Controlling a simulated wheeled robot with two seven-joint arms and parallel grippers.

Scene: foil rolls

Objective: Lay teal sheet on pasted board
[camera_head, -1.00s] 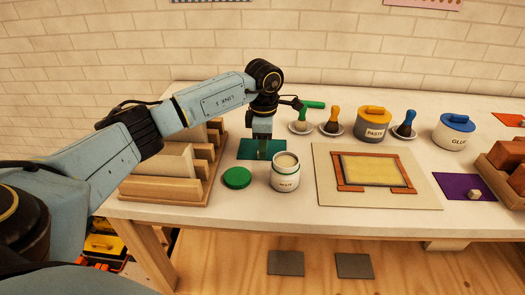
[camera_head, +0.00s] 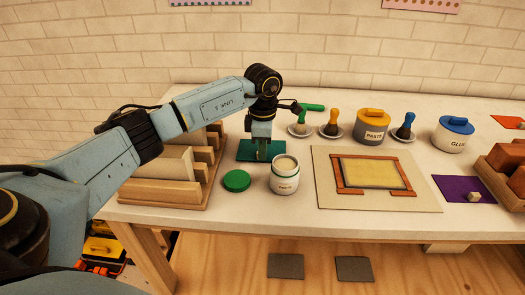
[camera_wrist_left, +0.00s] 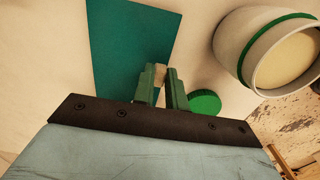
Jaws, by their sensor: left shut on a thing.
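The teal sheet (camera_head: 245,151) lies at the back left of the table, and fills the upper left of the left wrist view (camera_wrist_left: 122,45). My left gripper (camera_head: 263,151) is low over it, fingers pointing down. In the left wrist view its green fingers (camera_wrist_left: 161,78) are shut on a small beige block (camera_wrist_left: 160,73) at the sheet. Whether the sheet is lifted, I cannot tell. The board (camera_head: 328,190) lies to the right, tan, with a yellow area (camera_head: 372,174) bordered by orange-brown strips. My right gripper is not in view.
An open white jar (camera_head: 284,178) and a green lid (camera_head: 237,181) stand in front of the sheet. A wooden rack (camera_head: 170,196) is at left. Brushes on saucers, a paste pot (camera_head: 372,127) and a glue pot (camera_head: 453,135) line the back. A purple sheet (camera_head: 455,188) lies right of the board.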

